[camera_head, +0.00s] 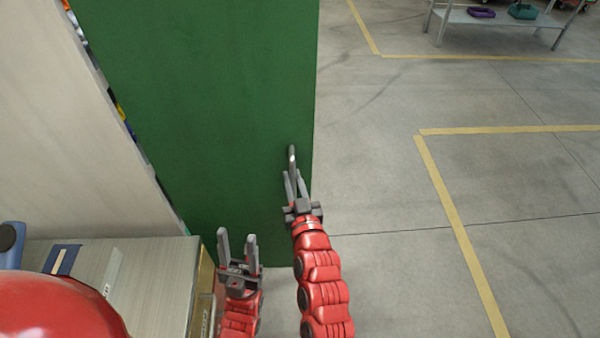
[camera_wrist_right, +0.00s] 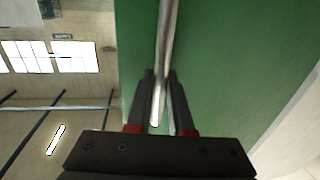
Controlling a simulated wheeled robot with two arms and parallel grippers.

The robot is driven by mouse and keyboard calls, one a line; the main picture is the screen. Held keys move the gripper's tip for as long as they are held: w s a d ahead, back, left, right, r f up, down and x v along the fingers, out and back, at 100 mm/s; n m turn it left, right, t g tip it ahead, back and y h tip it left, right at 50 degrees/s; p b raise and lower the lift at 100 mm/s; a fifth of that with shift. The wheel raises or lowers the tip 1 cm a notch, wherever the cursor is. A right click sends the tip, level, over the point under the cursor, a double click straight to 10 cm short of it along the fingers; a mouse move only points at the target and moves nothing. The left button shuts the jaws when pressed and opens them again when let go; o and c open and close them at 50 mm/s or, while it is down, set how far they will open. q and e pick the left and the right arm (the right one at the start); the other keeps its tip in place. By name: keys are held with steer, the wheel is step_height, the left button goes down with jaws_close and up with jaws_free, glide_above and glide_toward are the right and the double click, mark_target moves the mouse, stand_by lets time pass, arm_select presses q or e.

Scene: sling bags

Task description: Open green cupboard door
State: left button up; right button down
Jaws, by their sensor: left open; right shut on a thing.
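The green cupboard door (camera_head: 215,90) fills the middle of the head view, with its right edge next to open floor. A gap with coloured items shows along its left side, so it stands ajar from the pale cupboard side. A metal bar handle (camera_head: 292,158) sits near its right edge. My right gripper (camera_head: 295,185) is shut on the lower part of the handle. In the right wrist view the handle (camera_wrist_right: 167,45) runs between the two fingers (camera_wrist_right: 160,95), against the green door (camera_wrist_right: 220,60). My left gripper (camera_head: 237,245) is open and empty in front of the door's lower part.
A pale panel (camera_head: 70,140) stands at the left. A grey bench top (camera_head: 150,285) with a blue item lies at the lower left, close to my left gripper. Concrete floor (camera_head: 390,190) with yellow lines is free at the right. A metal rack (camera_head: 490,20) stands far back.

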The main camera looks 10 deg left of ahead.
steer(key=shift+s, duration=0.3)
steer(key=c, duration=0.8)
jaws_free()
steer(key=shift+a, duration=0.15)
